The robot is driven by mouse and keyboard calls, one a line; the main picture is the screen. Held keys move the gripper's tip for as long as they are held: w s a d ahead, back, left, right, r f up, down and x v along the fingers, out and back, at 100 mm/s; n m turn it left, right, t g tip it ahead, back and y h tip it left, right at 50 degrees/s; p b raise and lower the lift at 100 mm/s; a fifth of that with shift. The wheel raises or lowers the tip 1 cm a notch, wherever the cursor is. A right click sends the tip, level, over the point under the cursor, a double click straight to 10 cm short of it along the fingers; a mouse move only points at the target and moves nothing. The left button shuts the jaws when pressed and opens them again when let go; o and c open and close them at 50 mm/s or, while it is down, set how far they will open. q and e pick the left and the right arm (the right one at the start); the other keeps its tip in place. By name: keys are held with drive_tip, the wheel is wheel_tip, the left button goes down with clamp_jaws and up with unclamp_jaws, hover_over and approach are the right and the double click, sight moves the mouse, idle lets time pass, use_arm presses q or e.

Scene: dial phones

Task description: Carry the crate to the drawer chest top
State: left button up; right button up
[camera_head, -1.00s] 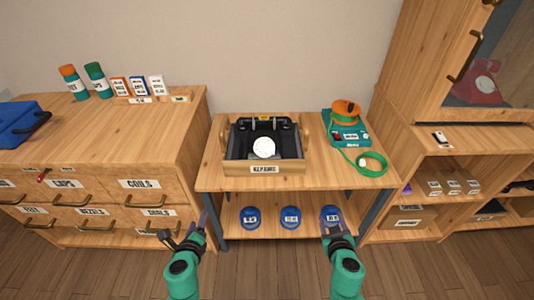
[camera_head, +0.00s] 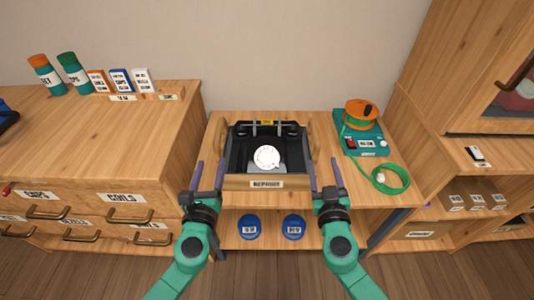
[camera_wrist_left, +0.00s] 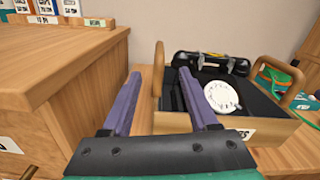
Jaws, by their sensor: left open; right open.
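The wooden crate (camera_head: 267,183) stands on the middle workbench, with a label on its front and a wooden handle at each side. A black dial phone (camera_head: 240,150) with a white dial lies inside it. My left gripper (camera_head: 195,175) is open at the crate's left side, below the left handle. In the left wrist view its purple fingers (camera_wrist_left: 165,100) are apart, with the crate's left handle (camera_wrist_left: 158,68) beyond them. My right gripper (camera_head: 325,174) is open near the crate's right handle (camera_head: 316,142). Neither visibly grips. The drawer chest top (camera_head: 110,130) is at the left.
A teal device (camera_head: 362,137) with a green cable sits right of the crate. Blue round items (camera_head: 249,226) lie on the shelf below.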

sight(219, 131)
use_arm(q)
drive_tip(key=w, duration=1.5)
drive_tip(key=shift+f, duration=0.15)
use_arm(e)
drive_tip(key=w, duration=1.5)
drive_tip(key=shift+f, duration=0.1)
use_arm(q)
clamp_jaws()
use_arm(e)
clamp_jaws()
drive_tip(key=shift+s, duration=0.1)
